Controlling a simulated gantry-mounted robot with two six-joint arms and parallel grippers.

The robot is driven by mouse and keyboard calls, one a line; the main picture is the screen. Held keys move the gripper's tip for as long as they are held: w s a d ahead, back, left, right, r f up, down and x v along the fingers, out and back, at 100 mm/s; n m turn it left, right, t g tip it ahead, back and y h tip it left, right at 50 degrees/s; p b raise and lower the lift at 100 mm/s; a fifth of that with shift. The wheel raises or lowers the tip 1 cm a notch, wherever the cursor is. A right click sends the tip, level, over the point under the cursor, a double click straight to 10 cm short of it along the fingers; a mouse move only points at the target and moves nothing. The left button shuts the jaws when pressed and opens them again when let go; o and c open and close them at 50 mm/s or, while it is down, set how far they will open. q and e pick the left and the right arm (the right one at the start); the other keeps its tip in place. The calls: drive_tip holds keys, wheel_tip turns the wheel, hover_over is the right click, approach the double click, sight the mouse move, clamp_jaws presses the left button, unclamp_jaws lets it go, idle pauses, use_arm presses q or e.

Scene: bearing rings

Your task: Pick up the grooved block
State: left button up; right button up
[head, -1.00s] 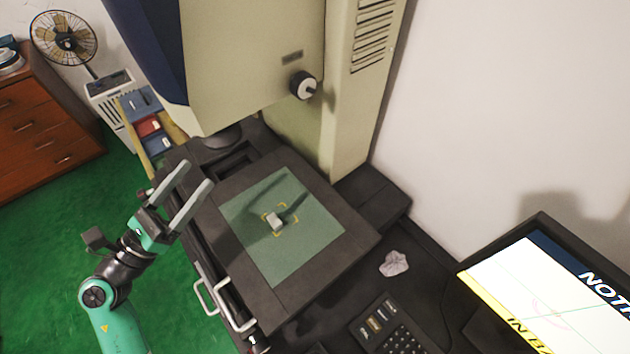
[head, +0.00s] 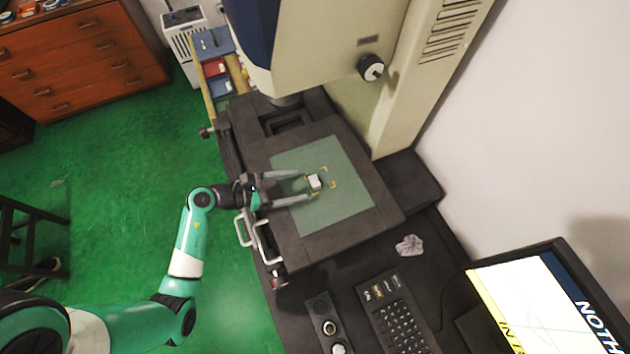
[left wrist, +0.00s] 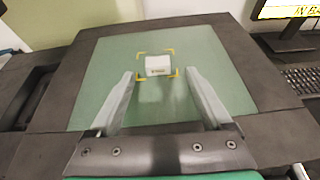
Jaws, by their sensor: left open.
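The grooved block (head: 314,181) is a small whitish block lying on the green glass plate (head: 335,215) inside yellow corner marks. In the left wrist view the block (left wrist: 158,65) sits ahead of the fingertips, roughly midway between them. Its groove is too small to make out clearly. My left gripper (head: 307,185) is open and empty, reaching over the plate from the left with its fingers pointing at the block. In the left wrist view the open left gripper (left wrist: 160,76) has one finger on each side, apart from the block. My right gripper is not in view.
The plate lies in a dark stage (head: 370,235) under a large beige machine head (head: 320,50) with a black knob (head: 371,67). Metal handles (head: 255,235) stick out at the stage's left edge.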

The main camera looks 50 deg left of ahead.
sight(311, 182)
use_arm(q)
drive_tip(key=b+x, duration=0.1)
drive_tip(key=x, duration=0.4)
drive_tip(key=shift+w+a+f, duration=0.1)
clamp_jaws()
